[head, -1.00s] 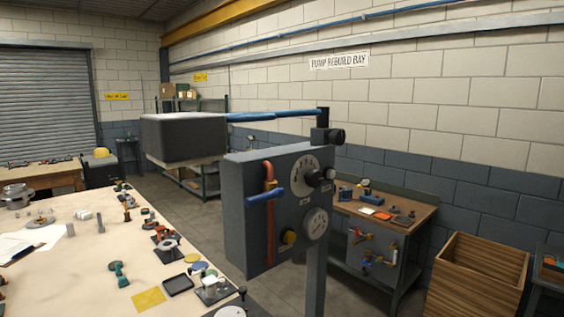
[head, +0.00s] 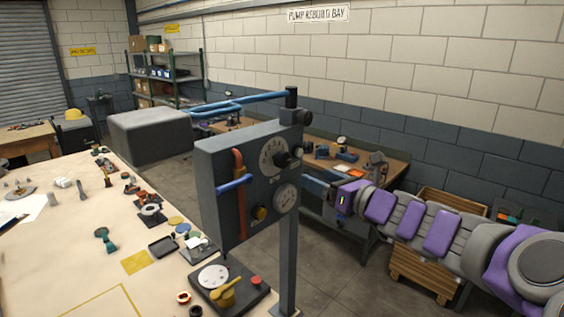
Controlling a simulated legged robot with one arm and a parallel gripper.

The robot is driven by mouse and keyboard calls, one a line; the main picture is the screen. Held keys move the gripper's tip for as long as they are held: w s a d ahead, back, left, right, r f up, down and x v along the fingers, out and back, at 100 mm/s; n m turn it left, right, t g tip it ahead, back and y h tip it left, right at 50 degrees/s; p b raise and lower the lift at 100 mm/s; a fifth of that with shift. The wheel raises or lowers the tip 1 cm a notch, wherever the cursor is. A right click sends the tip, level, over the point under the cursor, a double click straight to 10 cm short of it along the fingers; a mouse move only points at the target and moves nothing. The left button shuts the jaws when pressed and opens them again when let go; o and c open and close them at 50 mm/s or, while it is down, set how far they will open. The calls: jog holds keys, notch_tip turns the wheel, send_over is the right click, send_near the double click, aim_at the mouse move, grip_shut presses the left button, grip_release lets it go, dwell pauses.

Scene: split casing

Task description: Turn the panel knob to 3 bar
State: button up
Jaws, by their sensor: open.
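My gripper (head: 316,186) is right of the panel, below and right of the knob, apart from the knob. It is open, with nothing seen in it; its fingertips are small and dark.
The workbench (head: 70,260) with many parts lies left. A wooden crate (head: 420,270) stands behind my arm.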

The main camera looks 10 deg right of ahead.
aim_at(283, 161)
jog(key=x, duration=0.3)
jog(key=d+x, duration=0.1)
jog(key=x, duration=0.1)
jog(key=w+x, duration=0.1)
jog(key=x, duration=0.2)
jog(key=shift+w+d, duration=0.15)
jog(key=shift+w, duration=0.05)
jog(key=w+a, duration=0.2)
jog(key=a, duration=0.1)
jog(key=shift+w, duration=0.25)
jog(key=shift+w+a, duration=0.25)
jog(key=shift+a, duration=0.1)
jog(key=shift+d, duration=0.75)
jog(key=c, duration=0.3)
jog(key=shift+s+a+r, duration=0.1)
jog(key=shift+a, duration=0.3)
jog(key=c, duration=0.5)
jog(key=shift+d, duration=0.1)
jog(key=shift+c, duration=1.2)
